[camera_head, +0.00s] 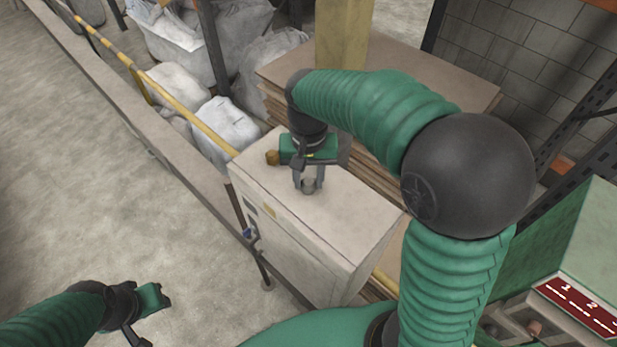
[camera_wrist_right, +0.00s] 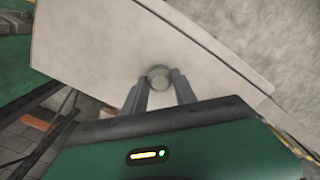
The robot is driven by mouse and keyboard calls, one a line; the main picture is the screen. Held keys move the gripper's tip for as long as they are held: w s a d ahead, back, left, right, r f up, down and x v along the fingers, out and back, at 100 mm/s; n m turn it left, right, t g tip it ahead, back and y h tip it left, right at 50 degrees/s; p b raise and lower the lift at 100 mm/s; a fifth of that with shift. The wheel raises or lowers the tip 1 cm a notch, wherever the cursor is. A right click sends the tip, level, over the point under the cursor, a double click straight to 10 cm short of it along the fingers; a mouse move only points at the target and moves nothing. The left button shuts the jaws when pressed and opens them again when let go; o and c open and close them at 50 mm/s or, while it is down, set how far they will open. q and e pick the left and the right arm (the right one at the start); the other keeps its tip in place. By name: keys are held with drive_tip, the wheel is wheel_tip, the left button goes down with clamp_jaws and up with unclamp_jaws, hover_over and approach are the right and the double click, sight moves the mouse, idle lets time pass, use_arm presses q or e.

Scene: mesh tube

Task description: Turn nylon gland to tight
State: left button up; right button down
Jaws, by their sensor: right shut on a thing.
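The nylon gland (camera_head: 308,186) is a small grey round piece on the top of a beige cabinet (camera_head: 345,225). It also shows in the right wrist view (camera_wrist_right: 159,76) as a grey disc between the fingertips. My right gripper (camera_head: 308,184) points down at the cabinet top and is shut on the gland, one finger on each side. The fingers partly hide the gland's sides. My left gripper (camera_head: 160,297) hangs at the lower left over the bare floor, far from the cabinet. Its fingers are too small and turned away to tell their opening.
A stack of brown boards (camera_head: 430,75) and a yellow post (camera_head: 341,40) stand behind the cabinet. A red numbered panel (camera_head: 580,305) is at the lower right.

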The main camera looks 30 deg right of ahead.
sight(308, 178)
drive_tip(key=c, duration=1.2)
unclamp_jaws()
drive_tip(key=shift+w+r, duration=0.15)
drive_tip(key=shift+w, duration=0.1)
drive_tip(key=shift+c, duration=0.2)
drive_tip(key=shift+o, duration=1.1)
use_arm(q)
drive_tip(key=shift+w, duration=0.3)
use_arm(e)
drive_tip(key=shift+w+d+f, duration=0.1)
drive_tip(key=shift+w+f, duration=0.05)
drive_tip(key=shift+f, duration=0.05)
use_arm(q)
drive_tip(key=shift+d, duration=0.1)
wheel_tip(308, 178, down, 3)
drive_tip(key=shift+s+r+b, duration=0.1)
drive_tip(key=shift+r+b, duration=0.1)
drive_tip(key=shift+b, duration=1.05)
use_arm(e)
wheel_tip(308, 178, up, 17)
drive_tip(key=shift+f, duration=0.1)
drive_tip(key=shift+f, duration=0.1)
